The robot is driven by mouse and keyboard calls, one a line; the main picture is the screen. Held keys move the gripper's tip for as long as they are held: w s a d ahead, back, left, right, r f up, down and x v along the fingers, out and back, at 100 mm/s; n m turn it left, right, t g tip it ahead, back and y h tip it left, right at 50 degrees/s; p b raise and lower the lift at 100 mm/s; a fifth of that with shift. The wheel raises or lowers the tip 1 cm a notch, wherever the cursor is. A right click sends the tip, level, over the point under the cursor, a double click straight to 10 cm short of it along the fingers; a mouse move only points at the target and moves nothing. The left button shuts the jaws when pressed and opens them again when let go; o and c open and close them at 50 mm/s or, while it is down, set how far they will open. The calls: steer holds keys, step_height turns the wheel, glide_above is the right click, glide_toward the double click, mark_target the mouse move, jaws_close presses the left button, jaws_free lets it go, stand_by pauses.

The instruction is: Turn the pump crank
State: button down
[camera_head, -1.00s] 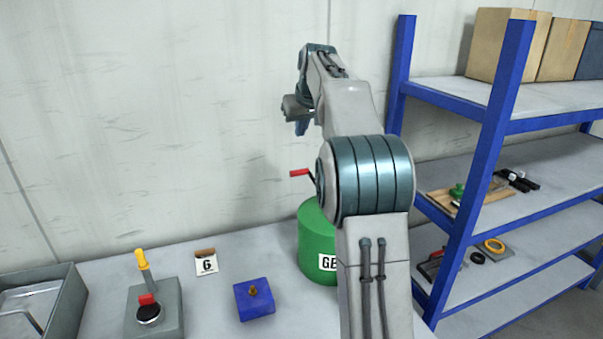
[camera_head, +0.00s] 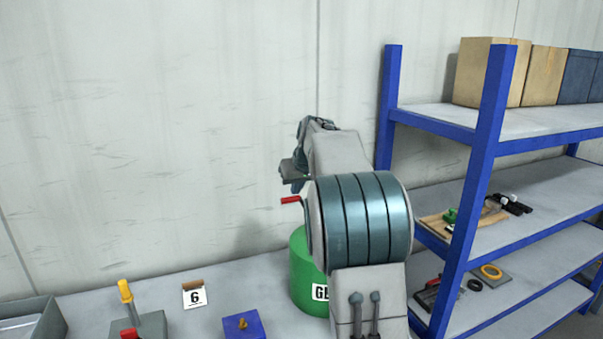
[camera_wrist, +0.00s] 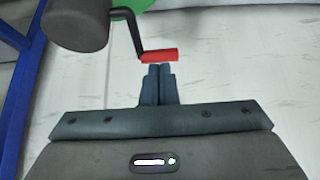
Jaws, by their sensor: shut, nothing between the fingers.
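The pump crank shows in the wrist view as a dark bent arm with a red handle (camera_wrist: 160,55). In the head view the red handle (camera_head: 291,200) sticks out to the left, above the green drum (camera_head: 303,270), whose label is partly hidden by my arm. My gripper (camera_wrist: 159,67) is shut and empty. In the wrist view its fingertips lie just below the red handle; whether they touch it I cannot tell. In the head view my gripper (camera_head: 296,186) is just above the handle, and my arm hides the crank's hub.
A blue-framed shelf (camera_head: 478,170) stands close on the right. The pale wall is behind.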

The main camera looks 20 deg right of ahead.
steer(key=x, duration=0.2)
steer(key=p+x, duration=0.1)
steer(key=x, duration=0.1)
steer(key=shift+w, duration=0.45)
steer(key=shift+f, duration=0.1)
steer(key=shift+b+x, duration=0.7)
steer(key=shift+x, duration=0.5)
step_height(320, 180, up, 14)
steer(key=p, duration=0.1)
glide_above(291, 198)
steer(key=s, duration=0.5)
steer(key=shift+w+f, duration=0.15)
steer(key=shift+f, duration=0.1)
